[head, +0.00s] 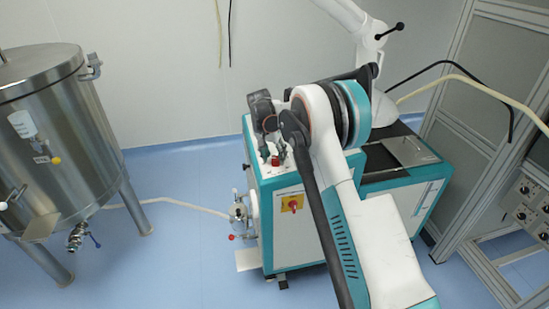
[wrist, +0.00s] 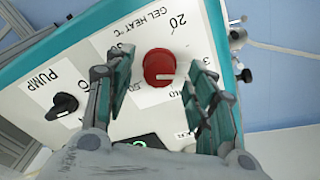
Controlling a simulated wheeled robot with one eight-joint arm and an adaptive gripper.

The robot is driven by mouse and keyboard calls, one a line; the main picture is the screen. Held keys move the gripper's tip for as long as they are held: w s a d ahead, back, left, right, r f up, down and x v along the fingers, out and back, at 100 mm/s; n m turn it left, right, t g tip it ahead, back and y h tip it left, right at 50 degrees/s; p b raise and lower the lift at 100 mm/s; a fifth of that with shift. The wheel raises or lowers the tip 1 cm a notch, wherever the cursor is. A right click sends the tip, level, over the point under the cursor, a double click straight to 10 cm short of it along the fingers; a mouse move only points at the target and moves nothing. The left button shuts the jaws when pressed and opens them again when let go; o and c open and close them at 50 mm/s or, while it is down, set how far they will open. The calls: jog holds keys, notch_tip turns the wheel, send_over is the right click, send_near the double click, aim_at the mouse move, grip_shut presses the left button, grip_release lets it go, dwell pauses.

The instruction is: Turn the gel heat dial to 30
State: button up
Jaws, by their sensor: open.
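The gel heat dial (wrist: 159,67) is a round red knob on a white panel in the wrist view. A light mark shows on its right side, but I cannot tell exactly which number it points to. The label "GEL HEAT °C" and a "20" are printed beside it, turned in the picture; other numbers are partly hidden by my fingers. My gripper (wrist: 159,72) is open, with one finger on each side of the dial and visible gaps to it. In the head view the red dial (head: 275,161) shows small on the machine's top, below my gripper (head: 263,135).
A black pump knob (wrist: 62,105) is left of the dial. A lit green indicator (wrist: 146,140) is below it. In the head view a red and yellow switch (head: 292,204) is on the cabinet front, and a steel tank (head: 60,130) stands at left.

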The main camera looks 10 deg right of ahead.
jog(key=v, duration=1.1)
